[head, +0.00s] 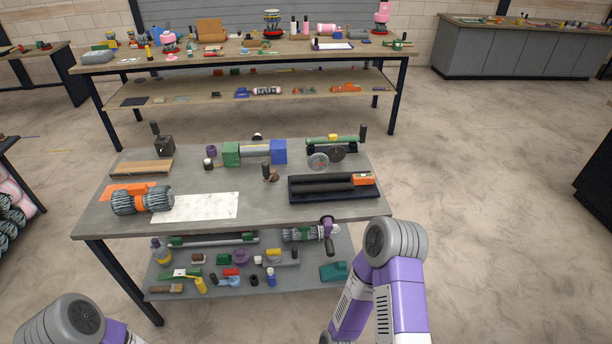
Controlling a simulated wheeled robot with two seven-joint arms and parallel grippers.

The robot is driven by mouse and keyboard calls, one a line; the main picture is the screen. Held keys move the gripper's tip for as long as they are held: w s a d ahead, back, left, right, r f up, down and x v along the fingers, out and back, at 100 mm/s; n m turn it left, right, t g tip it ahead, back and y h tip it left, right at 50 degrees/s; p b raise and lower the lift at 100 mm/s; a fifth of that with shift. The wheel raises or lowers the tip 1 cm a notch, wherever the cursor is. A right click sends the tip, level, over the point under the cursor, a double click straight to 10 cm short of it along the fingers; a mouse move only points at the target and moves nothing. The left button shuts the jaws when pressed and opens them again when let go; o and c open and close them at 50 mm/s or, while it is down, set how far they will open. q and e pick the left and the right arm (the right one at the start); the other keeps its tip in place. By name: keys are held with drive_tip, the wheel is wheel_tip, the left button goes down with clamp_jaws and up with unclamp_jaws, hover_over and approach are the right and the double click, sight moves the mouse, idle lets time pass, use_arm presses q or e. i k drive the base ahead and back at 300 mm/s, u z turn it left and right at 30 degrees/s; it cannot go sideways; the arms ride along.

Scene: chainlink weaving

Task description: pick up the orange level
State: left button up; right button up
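A small orange block-like object (363,179) lies at the right end of a long black tray-like fixture (300,194) on the grey worktable (262,209). An orange piece (137,188) also sits on top of a grey mesh roll (128,204) at the table's left, with a flat orange piece (114,193) behind the roll. I cannot tell for sure which of these is the level. Only upper parts of my arms show, at the bottom left and bottom right.
Green and blue blocks (279,151) with a grey cylinder between them stand mid-table. A white sheet (208,208) lies front left, a wooden board (142,168) behind it. The lower shelf is cluttered.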

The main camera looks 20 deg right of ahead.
sight(368, 178)
drive_tip(key=u, duration=0.5)
drive_tip(key=i, duration=0.8)
drive_tip(key=z, duration=1.3)
